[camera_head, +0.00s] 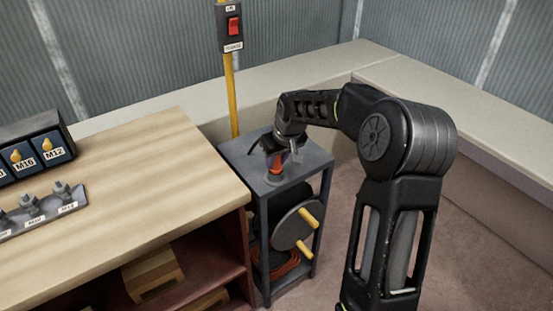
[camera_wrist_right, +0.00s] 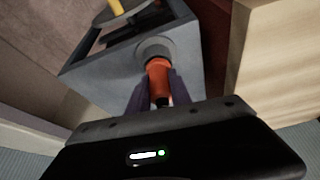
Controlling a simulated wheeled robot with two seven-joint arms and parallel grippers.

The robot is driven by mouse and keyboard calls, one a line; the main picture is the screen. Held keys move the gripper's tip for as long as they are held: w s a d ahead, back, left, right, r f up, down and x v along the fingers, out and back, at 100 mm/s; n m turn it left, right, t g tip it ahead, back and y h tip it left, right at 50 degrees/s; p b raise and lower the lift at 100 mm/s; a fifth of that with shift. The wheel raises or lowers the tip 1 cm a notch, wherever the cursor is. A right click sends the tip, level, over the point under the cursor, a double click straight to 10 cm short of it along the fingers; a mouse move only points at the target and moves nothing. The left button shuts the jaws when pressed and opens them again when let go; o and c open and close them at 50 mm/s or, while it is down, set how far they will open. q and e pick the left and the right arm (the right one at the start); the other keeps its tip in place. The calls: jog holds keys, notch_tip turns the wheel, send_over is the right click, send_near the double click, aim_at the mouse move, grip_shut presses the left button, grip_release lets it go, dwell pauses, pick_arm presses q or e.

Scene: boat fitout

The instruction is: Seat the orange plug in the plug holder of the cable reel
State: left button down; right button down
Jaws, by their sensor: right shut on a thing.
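The orange plug (camera_head: 276,164) is at the top of the grey cable reel stand (camera_head: 241,156). My right gripper (camera_head: 283,155) reaches down over it from the right arm. In the right wrist view the gripper's fingers (camera_wrist_right: 157,92) are shut on the orange plug (camera_wrist_right: 158,72), one on each side. The plug's far end meets the round grey plug holder (camera_wrist_right: 154,47) on the stand's top. I cannot tell how deep it sits in it. The reel (camera_head: 297,228) with yellow handles hangs in the stand. My left gripper is not in view.
A wooden workbench (camera_head: 150,190) stands close on the left, with labelled bins (camera_head: 52,150) and a rack of bolts (camera_head: 35,208). A yellow post (camera_head: 233,95) with a red switch (camera_head: 233,26) rises behind the stand. Pale ledges run along the walls.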

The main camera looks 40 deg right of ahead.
dwell(0.3)
jog(key=c, duration=1.1)
grip_release()
jog(key=v, duration=0.7)
jog(key=shift+s+r, duration=0.2)
jog(key=shift+r, duration=0.15)
jog(key=shift+f, duration=0.1)
